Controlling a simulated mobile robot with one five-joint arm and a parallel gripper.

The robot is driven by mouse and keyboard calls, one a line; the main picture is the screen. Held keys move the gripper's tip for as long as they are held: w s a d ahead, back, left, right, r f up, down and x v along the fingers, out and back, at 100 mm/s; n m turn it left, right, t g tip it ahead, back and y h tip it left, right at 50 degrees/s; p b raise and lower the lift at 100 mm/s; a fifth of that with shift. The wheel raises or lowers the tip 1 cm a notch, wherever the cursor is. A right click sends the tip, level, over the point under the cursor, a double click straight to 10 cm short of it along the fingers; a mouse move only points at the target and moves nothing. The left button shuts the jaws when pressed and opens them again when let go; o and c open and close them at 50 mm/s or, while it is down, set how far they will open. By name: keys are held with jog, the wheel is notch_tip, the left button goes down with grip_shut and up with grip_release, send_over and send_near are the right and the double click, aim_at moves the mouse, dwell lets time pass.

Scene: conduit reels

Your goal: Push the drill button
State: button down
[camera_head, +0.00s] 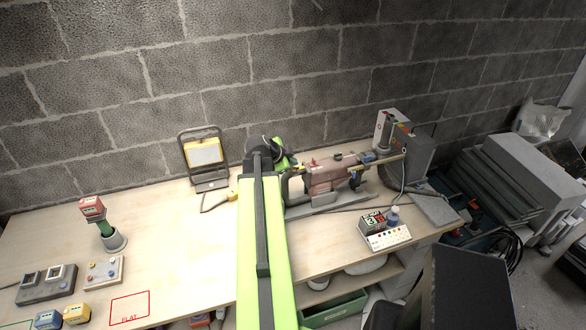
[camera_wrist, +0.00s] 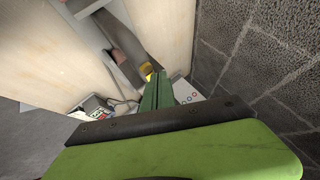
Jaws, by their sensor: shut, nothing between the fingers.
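A reddish power tool (camera_head: 325,172), which looks like the drill, lies on a grey metal base on the workbench, just right of my arm in the head view. Part of its grey base (camera_wrist: 122,62) shows in the wrist view. My gripper (camera_wrist: 156,78) is shut and empty, its green fingers pointing away over the bench beside a small yellow part (camera_wrist: 148,70). In the head view its fingertips are hard to make out behind my wrist. I cannot make out for certain which part is the drill's button.
A grey machine box (camera_head: 388,128) with coloured buttons stands against the wall at the right. A white button panel (camera_head: 389,238) sits at the bench's front right. A work lamp (camera_head: 205,152) stands at the back left. A red-topped tool (camera_head: 93,208) stands farther left. The left bench is partly clear.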

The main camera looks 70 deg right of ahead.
notch_tip(320, 180, up, 6)
jog(key=p, duration=0.6)
